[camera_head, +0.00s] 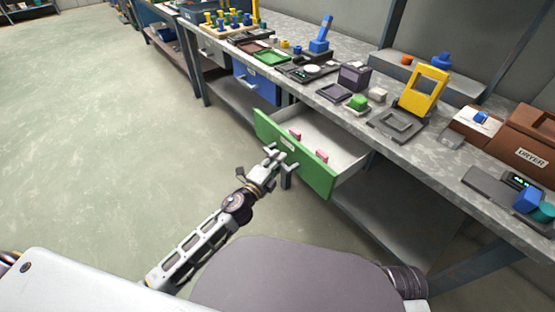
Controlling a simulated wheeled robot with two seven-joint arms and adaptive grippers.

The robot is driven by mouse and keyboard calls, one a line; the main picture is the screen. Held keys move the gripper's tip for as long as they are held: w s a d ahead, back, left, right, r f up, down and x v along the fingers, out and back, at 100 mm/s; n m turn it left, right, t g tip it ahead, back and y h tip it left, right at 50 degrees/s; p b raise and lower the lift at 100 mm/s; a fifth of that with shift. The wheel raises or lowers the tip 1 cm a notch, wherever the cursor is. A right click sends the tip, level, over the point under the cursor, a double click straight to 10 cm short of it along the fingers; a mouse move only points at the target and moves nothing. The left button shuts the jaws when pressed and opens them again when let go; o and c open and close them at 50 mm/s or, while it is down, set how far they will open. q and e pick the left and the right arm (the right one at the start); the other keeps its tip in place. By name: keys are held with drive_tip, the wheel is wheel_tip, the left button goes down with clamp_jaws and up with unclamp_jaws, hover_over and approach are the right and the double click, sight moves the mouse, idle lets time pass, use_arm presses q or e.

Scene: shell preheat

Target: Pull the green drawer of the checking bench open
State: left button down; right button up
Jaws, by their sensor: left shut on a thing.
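The green drawer (316,176) of the checking bench (400,170) stands pulled out from under the worktop, with its pale inside showing. Two small pink things, one on the left (295,134) and one on the right (321,155), show inside it near the front. My left gripper (280,155) is at the middle of the drawer's green front, shut on its handle. The gripper mostly hides the handle. My right gripper is not in view.
A blue drawer (258,82) and a grey drawer (211,49) to the left are closed. The worktop holds a yellow frame (424,88), a green block (357,102) and a brown dryer (525,140). The floor (110,130) left of the drawer is clear.

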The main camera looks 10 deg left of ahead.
use_arm(q)
drive_tip(key=c, duration=1.4)
unclamp_jaws()
drive_tip(key=shift+c, duration=0.2)
drive_tip(key=shift+s, duration=0.2)
drive_tip(key=v, duration=1.1)
drive_tip(key=shift+s+a, duration=0.15)
drive_tip(key=shift+s, duration=0.1)
